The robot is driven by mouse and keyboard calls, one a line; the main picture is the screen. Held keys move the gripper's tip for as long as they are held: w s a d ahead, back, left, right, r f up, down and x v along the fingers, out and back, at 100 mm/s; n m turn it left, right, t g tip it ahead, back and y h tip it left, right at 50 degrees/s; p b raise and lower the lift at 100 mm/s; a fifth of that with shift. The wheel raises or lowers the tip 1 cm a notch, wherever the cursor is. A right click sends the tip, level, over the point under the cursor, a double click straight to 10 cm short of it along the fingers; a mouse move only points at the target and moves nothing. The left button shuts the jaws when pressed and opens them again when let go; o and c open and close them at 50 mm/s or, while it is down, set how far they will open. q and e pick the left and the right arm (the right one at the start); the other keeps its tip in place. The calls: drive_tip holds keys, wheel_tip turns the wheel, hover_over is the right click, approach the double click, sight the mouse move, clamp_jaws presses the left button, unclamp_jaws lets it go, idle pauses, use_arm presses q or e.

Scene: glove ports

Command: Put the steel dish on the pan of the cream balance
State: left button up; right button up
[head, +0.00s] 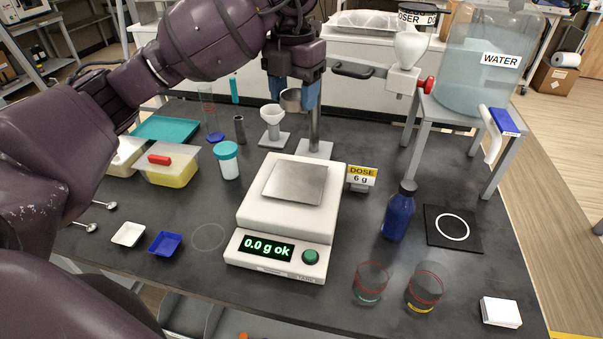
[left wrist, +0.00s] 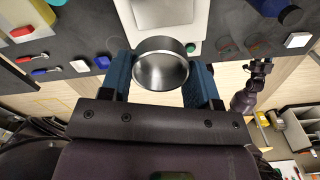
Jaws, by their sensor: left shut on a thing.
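The cream balance (head: 328,200) stands mid-table, its square steel pan (head: 296,184) bare and its display reading "0.0 g ok". My left gripper (head: 292,96) is beyond the balance, raised above the table. Its blue fingers are shut on the steel dish (head: 291,100), which also shows in the left wrist view (left wrist: 161,70) as a round, empty-looking cup between the fingers. The dish is apart from the pan. My right gripper (left wrist: 262,72) seems to show small at the right of the left wrist view; its jaws are unclear. It is not in the head view.
Two glass beakers (head: 372,282) stand near the front edge.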

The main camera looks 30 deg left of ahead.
use_arm(q)
hover_over(297, 180)
wheel_tip(297, 180, down, 13)
drive_tip(key=shift+r+b, duration=0.2)
drive_tip(key=shift+b, duration=0.1)
drive_tip(key=shift+f, duration=1.1)
wheel_tip(297, 180, down, 3)
drive_tip(key=shift+f, duration=0.3)
use_arm(e)
drive_tip(key=shift+w+f, duration=0.25)
drive_tip(key=shift+f, duration=0.35)
